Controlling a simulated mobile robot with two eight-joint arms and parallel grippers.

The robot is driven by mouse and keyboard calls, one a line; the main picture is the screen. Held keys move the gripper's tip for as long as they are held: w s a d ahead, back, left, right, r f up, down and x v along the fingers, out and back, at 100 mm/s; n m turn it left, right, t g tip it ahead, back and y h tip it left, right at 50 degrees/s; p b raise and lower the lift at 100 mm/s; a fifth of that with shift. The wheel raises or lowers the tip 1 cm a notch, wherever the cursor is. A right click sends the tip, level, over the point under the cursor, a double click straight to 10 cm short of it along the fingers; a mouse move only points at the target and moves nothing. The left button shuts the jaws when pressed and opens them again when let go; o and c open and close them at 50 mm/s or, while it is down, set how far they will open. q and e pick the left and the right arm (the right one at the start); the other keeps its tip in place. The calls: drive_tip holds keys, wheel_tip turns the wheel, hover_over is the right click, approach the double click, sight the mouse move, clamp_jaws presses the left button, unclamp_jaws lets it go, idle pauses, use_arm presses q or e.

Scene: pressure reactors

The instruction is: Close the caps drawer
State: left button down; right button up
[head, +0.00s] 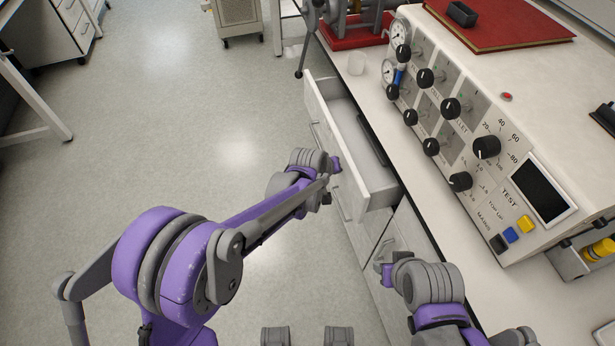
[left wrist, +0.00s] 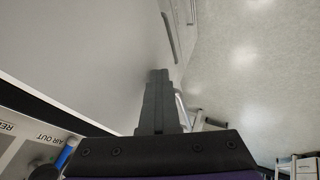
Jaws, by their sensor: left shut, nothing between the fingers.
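The white drawer (head: 346,112) stands open under the bench edge in the head view, its inside visible from above. I cannot read a label that names it as the caps drawer. My left gripper (head: 335,165) is at the outer side of the drawer's front panel, close to it; I cannot tell if it touches. In the left wrist view the left gripper's fingers (left wrist: 158,100) are shut together with nothing between them, beside a pale flat panel (left wrist: 90,55). My right gripper (head: 386,274) is low beside the cabinet; its fingers are not clear.
The white bench (head: 372,92) carries a control panel with black knobs (head: 486,147), gauges and a small screen. More cabinet fronts lie below the drawer. The grey floor (head: 200,110) on the left is free.

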use_arm(q)
drive_tip(key=w+d, duration=0.1)
drive_tip(key=d, duration=0.2)
drive_tip(key=w+d, duration=0.1)
drive_tip(key=d, duration=0.3)
drive_tip(key=w+d, duration=0.1)
drive_tip(key=d, duration=0.2)
drive_tip(key=shift+d, duration=0.55)
use_arm(e)
drive_tip(key=shift+s+a+f, duration=0.1)
use_arm(q)
drive_tip(key=shift+w+r, duration=0.1)
